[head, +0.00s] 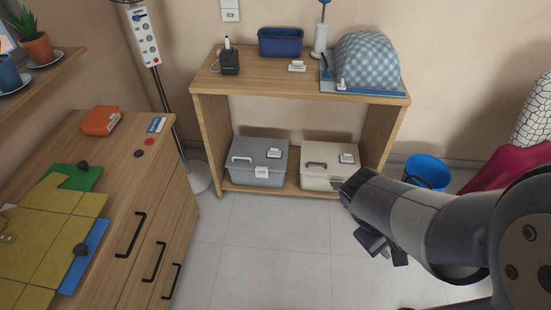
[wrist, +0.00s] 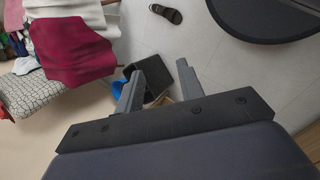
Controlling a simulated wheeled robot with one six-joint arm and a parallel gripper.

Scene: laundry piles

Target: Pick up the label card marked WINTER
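Small white label cards show in the head view, and their print is too small to read, so I cannot tell which is marked WINTER. The grey box (head: 258,160) and the cream box (head: 322,165) on the lower shelf carry white tags. My gripper (head: 383,248) hangs over the floor in front of the shelf, apart from all cards. In the wrist view my gripper (wrist: 160,70) has its fingers apart with nothing between them.
A wooden shelf unit (head: 255,84) bears a blue bin (head: 281,42) and a checked mound (head: 366,62). A drawer cabinet (head: 150,205) with folded cloths stands left. A blue bucket (head: 427,172) and magenta cloth (head: 510,163) are right. Tiled floor between is clear.

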